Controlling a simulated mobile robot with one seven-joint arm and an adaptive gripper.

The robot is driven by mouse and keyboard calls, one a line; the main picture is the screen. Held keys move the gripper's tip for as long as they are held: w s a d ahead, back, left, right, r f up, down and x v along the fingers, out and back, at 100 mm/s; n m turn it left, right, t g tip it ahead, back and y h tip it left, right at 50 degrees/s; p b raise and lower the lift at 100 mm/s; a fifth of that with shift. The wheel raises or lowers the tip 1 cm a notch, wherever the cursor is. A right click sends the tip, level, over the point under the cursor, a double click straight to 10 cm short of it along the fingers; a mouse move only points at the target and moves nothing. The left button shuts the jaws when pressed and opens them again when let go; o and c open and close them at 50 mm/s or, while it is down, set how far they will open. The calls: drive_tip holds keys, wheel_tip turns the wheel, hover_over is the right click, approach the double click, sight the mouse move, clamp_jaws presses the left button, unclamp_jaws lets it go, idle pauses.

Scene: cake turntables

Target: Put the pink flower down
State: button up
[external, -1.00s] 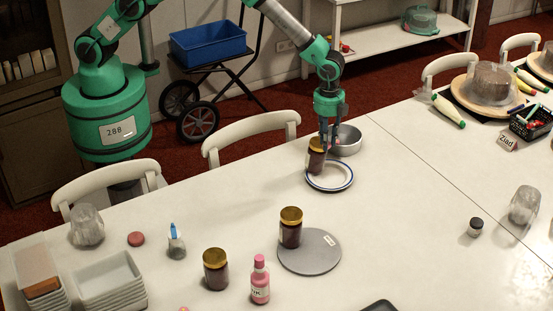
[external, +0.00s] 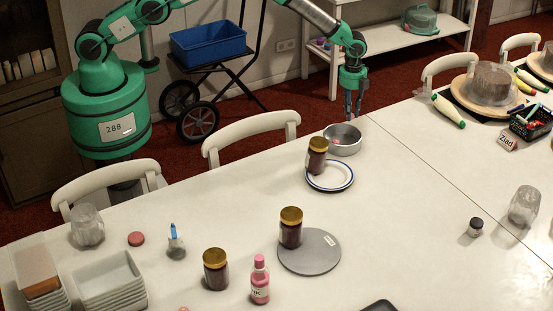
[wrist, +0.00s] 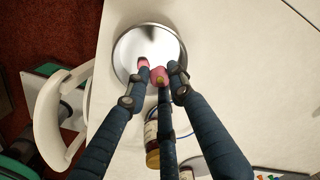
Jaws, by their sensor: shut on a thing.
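The pink flower (wrist: 158,75) shows in the wrist view as a small pink shape with a yellowish spot. My gripper (wrist: 159,77) is shut on it, with fingers around it. The bowl also shows below the fingertips in the wrist view (wrist: 122,50). Another pink bit (wrist: 143,62) shows near the left fingertip, seemingly in the bowl.
A gold-lidded jar (external: 317,157) stands on the blue-rimmed plate (external: 343,184), close to the bowl. Another jar (external: 290,228) stands at a grey turntable's (external: 312,263) edge. A white chair (external: 250,135) is behind the table. The table right of the plate is clear.

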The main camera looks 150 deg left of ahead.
sight(348, 137)
drive_tip(key=shift+s+f, duration=0.1)
drive_tip(key=shift+f, duration=0.9)
drive_tip(key=shift+f, duration=0.1)
drive_tip(key=shift+f, duration=3)
drive_tip(key=shift+f, duration=1.9)
drive_tip(key=shift+f+b, duration=0.15)
drive_tip(key=shift+b, duration=0.15)
drive_tip(key=o, duration=0.5)
drive_tip(key=shift+c, duration=0.2)
drive_tip(key=shift+o, duration=0.2)
